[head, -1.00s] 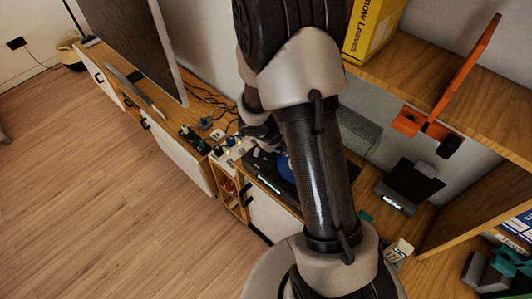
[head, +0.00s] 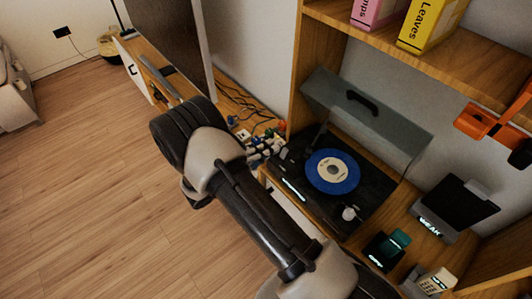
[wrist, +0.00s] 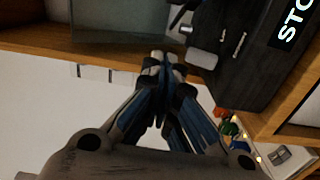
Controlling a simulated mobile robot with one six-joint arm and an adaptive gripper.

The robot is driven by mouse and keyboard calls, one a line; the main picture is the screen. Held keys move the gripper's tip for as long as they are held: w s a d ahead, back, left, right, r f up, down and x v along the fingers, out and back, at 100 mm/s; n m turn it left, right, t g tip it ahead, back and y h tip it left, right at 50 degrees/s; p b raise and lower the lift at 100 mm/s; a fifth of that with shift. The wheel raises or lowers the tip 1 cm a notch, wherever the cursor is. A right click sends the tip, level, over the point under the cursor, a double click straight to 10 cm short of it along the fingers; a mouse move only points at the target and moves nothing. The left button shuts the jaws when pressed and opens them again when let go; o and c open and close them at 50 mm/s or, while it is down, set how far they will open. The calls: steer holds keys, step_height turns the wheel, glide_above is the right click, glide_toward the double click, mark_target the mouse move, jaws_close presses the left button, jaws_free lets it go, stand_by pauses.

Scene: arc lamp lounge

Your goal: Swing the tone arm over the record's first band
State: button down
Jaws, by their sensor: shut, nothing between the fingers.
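A black turntable (head: 372,208) stands on the wooden cabinet in the head view, with its grey lid (head: 385,122) raised. A blue record (head: 333,187) with a pale label lies on it. A thin dark bar (head: 320,136) at the record's far left edge may be the tone arm; its tip is unclear. In the wrist view a dark unit with "STO" lettering (wrist: 292,25) fills the upper right. My gripper (wrist: 163,62) is shut and empty, its fingertips close to that unit's edge. In the head view my arm reaches left of the turntable, and the fingers are hard to make out.
A round pale knob (head: 348,213) sits on the turntable's near corner. Small coloured items (head: 268,138) and cables crowd the cabinet to its left. A black tilted display (head: 455,203) and a teal card device (head: 390,246) stand at right. A shelf (head: 400,48) overhangs behind.

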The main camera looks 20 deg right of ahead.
steer(key=b+x, duration=0.1)
steer(key=x, duration=0.5)
steer(key=shift+f, duration=0.1)
steer(key=s+d, duration=0.1)
steer(key=s, duration=0.2)
steer(key=shift+d, duration=0.35)
steer(key=shift+s+d, duration=0.2)
steer(key=shift+s, duration=0.1)
steer(key=shift+s+d+b, duration=0.4)
steer(key=shift+s+d, duration=0.15)
steer(key=shift+s, duration=0.35)
steer(key=shift+w+a, duration=0.1)
steer(key=shift+w, duration=0.05)
